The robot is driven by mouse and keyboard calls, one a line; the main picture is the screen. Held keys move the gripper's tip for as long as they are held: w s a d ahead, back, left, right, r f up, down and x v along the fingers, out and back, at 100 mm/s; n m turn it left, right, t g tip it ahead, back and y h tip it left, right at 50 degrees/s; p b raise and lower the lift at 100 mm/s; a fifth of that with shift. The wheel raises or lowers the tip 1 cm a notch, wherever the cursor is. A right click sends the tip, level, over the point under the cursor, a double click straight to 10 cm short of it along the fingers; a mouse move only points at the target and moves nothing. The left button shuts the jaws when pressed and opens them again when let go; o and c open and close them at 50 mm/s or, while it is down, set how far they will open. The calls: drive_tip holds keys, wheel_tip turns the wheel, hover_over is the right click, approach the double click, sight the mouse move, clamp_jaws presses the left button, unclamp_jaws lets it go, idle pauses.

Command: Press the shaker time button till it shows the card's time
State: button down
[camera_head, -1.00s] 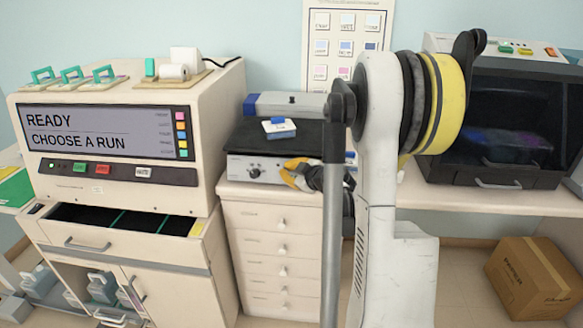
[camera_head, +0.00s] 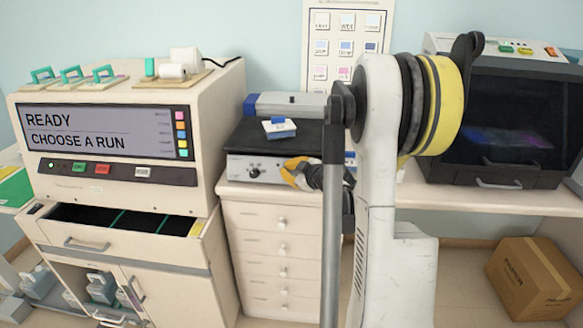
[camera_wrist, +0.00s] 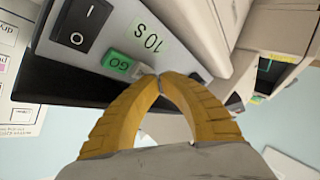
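The shaker (camera_head: 240,168) stands on the drawer cabinet, with a dark top and a pale front panel. In the wrist view its panel appears upside down, with a green-backed readout (camera_wrist: 148,38) showing "10 S", a green GO button (camera_wrist: 117,62) and a black rocker switch (camera_wrist: 83,25). A small grey button (camera_wrist: 143,70) sits beside GO, partly behind my fingertips. My gripper (camera_wrist: 160,77) has its yellow fingers closed tip to tip at this button; I cannot tell whether they touch it. It also shows at the shaker's front right in the head view (camera_head: 297,174). I cannot make out the card.
A blue-and-white box (camera_head: 279,128) sits on the shaker's top. The stainer (camera_head: 120,180) at left shows "READY CHOOSE A RUN". A chart (camera_head: 345,52) hangs behind. A dark-windowed cabinet (camera_head: 500,120) stands at right, and a cardboard box (camera_head: 530,278) is on the floor.

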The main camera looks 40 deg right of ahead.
drive_tip(key=shift+w+d+f, duration=0.1)
drive_tip(key=shift+w+d, duration=0.1)
drive_tip(key=shift+d, duration=0.05)
idle(0.4)
idle(0.3)
drive_tip(key=shift+s+a+r, duration=0.25)
drive_tip(key=shift+s+a, duration=0.2)
drive_tip(key=shift+a, duration=0.1)
drive_tip(key=s+a, duration=0.1)
drive_tip(key=s+a+r, duration=0.2)
drive_tip(key=shift+a+p, duration=0.25)
drive_tip(key=shift+p, duration=0.15)
idle(0.8)
